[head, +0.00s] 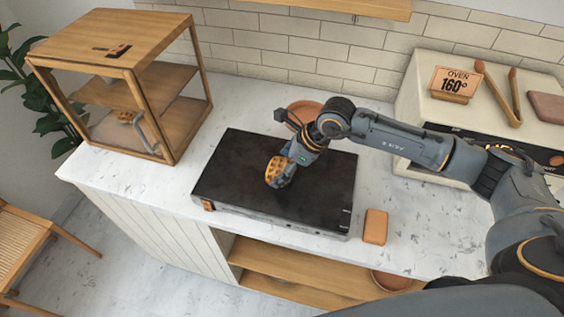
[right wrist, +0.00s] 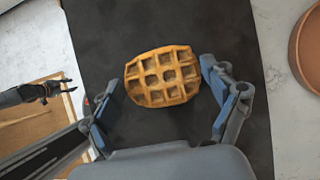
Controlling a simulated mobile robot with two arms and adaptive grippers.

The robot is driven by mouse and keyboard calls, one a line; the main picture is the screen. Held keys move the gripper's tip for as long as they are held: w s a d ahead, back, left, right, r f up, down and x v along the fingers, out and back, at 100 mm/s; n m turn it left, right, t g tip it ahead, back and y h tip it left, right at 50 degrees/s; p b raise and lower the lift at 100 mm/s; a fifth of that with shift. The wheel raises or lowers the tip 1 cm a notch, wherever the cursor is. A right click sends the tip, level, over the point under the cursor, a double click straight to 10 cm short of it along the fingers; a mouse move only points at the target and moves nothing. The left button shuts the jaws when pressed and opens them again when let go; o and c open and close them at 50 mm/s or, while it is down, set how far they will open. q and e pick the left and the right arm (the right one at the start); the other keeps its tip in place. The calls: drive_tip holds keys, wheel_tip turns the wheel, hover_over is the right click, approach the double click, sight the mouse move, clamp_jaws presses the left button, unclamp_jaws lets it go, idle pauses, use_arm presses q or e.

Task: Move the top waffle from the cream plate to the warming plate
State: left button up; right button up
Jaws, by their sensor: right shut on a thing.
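A golden waffle (head: 275,172) is at the tips of my right gripper (head: 284,180), which is shut on it, low over the dark warming plate (head: 232,171). In the head view the waffle stands tilted, its grid face turned left. In the right wrist view the waffle (right wrist: 162,77) lies between the blue finger pads of my right gripper (right wrist: 160,100), with the dark plate behind it. Whether it touches the plate is unclear. My left gripper (right wrist: 70,84) shows small at the left of the right wrist view, its fingers apart and empty. I see no cream plate.
A wooden cabinet (head: 128,50) stands on the left, with a waffle (head: 125,116) inside. A terracotta dish (head: 300,106) sits behind the warming plate, partly hidden by my arm. A small orange-brown block (head: 375,227) lies at front right. The oven (head: 410,105) is at right.

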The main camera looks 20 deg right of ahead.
drive_tip(key=shift+f, duration=0.15)
drive_tip(key=o, duration=1)
drive_tip(key=shift+c, duration=0.2)
drive_tip(key=shift+r, duration=0.25)
drive_tip(key=shift+d+r, duration=0.15)
drive_tip(key=shift+r, duration=0.1)
drive_tip(key=b+v, duration=0.3)
drive_tip(key=v, duration=0.8)
drive_tip(key=shift+s, duration=0.2)
